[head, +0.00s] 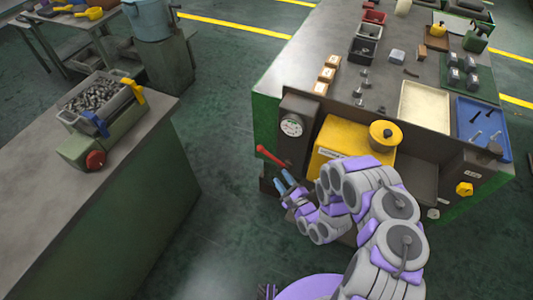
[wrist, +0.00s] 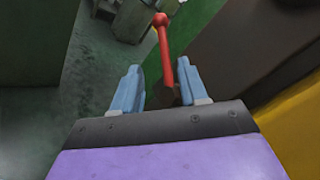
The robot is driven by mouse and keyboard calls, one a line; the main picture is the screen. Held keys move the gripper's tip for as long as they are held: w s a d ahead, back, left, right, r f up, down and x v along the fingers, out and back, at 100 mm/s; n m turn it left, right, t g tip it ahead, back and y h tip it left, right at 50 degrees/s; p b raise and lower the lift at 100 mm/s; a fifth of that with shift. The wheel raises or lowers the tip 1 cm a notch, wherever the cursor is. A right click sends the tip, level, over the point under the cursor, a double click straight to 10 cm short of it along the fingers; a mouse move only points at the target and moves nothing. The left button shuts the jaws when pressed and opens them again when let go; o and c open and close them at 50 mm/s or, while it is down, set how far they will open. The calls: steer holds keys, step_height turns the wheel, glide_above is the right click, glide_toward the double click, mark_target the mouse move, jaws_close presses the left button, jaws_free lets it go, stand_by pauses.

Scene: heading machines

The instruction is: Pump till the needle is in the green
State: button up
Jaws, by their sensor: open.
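The pump lever (head: 270,157) is a red rod with a round knob, sticking out to the left at the front of the bench. It also shows in the wrist view (wrist: 165,50), where its shaft runs down between the fingertips, closer to the right finger. My gripper (head: 284,181) is open, with its blue fingers just below the lever in the head view. In the wrist view my gripper (wrist: 158,82) has a wide gap between its fingers. The round gauge (head: 291,125) has a pale dial on a dark panel; its needle and green zone are too small to read.
A yellow housing (head: 345,140) with a round yellow cap stands right of the gauge. The bench top (head: 330,40) holds trays, blocks and small parts. A side table (head: 130,140) at left carries a box of metal parts. Green floor (head: 215,120) between them is free.

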mark_target(268, 155)
steer(key=x, duration=0.3)
steer(key=b+x, duration=0.1)
steer(key=x, duration=0.2)
steer(key=d+x, duration=0.1)
steer(key=x, duration=0.2)
steer(key=shift+w+a+r+b, duration=0.1)
steer(key=shift+w+a+b, duration=0.15)
steer(key=shift+w, duration=0.3)
steer(key=x, duration=0.1)
steer(key=b+x, duration=0.1)
steer(key=x, duration=0.1)
steer(key=a+x, duration=0.1)
steer(key=x, duration=0.1)
steer(key=shift+s, duration=0.35)
steer(key=shift+d, duration=0.65)
steer(key=shift+c, duration=0.5)
steer(key=shift+a, duration=0.35)
steer(key=c, duration=0.6)
jaws_close()
